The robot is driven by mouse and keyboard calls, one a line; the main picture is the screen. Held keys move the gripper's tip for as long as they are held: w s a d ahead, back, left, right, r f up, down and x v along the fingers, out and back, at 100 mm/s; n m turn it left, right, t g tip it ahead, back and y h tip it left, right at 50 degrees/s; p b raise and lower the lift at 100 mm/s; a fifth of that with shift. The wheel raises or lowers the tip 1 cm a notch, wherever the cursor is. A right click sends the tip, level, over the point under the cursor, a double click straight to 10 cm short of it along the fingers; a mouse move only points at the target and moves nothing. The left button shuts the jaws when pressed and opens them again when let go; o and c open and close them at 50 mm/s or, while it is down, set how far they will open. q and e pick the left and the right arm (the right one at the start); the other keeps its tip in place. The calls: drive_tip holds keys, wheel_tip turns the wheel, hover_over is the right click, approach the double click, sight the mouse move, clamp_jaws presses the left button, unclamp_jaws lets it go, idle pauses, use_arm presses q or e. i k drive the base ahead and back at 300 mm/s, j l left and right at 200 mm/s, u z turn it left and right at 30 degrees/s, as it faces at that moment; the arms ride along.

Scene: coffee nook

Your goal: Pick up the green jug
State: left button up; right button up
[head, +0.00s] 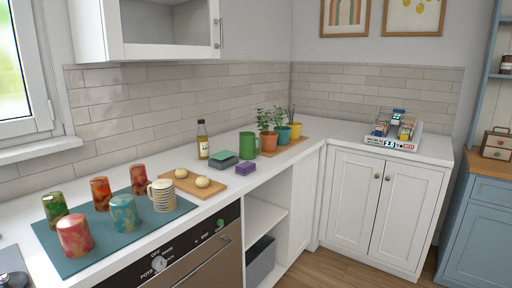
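The green jug (248,145) stands upright on the white counter, near the middle of the head view. Its handle is on the right side. A dark green sponge-like block (223,158) lies just left of it, and a small purple block (245,168) lies in front of it. Potted plants stand close behind it to the right. Neither of my grippers shows in this view.
Several colourful cups stand on a teal mat (160,228). A bottle (202,140) stands near the wall. A white tray (394,141) sits in the far corner. Open counter lies right of the plants.

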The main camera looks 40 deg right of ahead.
sight(247, 142)
drive_tip(key=i+l, duration=0.1)
drive_tip(key=l, duration=0.4)
drive_tip(key=i+l+z, duration=0.1)
drive_tip(key=l, duration=0.35)
drive_tip(key=i+l, duration=0.1)
drive_tip(key=l, duration=0.4)
drive_tip(key=i+l+z, duration=0.1)
drive_tip(key=l, duration=0.35)
drive_tip(key=i+l, duration=0.15)
drive_tip(key=l, duration=0.3)
drive_tip(key=i+l+z, duration=0.1)
drive_tip(key=l, duration=0.4)
drive_tip(key=i+l, duration=0.2)
drive_tip(key=l, duration=0.25)
drive_tip(key=i+l+z, duration=0.1)
drive_tip(key=l, duration=0.35)
drive_tip(key=i, duration=0.05)
